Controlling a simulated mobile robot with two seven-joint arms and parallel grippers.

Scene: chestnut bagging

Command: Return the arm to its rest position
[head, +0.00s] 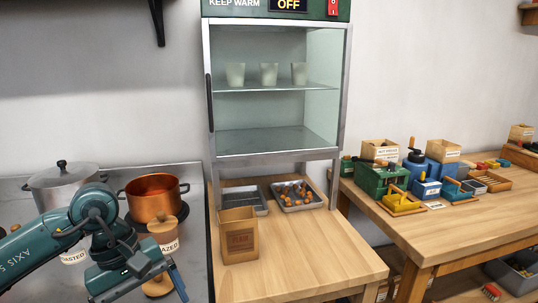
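My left arm comes in from the lower left, dark teal, bent at the wrist. Its gripper (138,290) hangs low over the steel counter at the bottom edge. One finger shows at the far right end of the gripper bar, so it looks open; the other finger is cut off or hidden. I see nothing held in it. A round wooden piece (158,287) lies behind it. My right arm and gripper are not in view.
An aluminium pot (62,182), a copper pot (153,204) and a labelled wooden-lidded jar (164,236) stand close to my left arm. The warming cabinet (278,142) rises behind.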

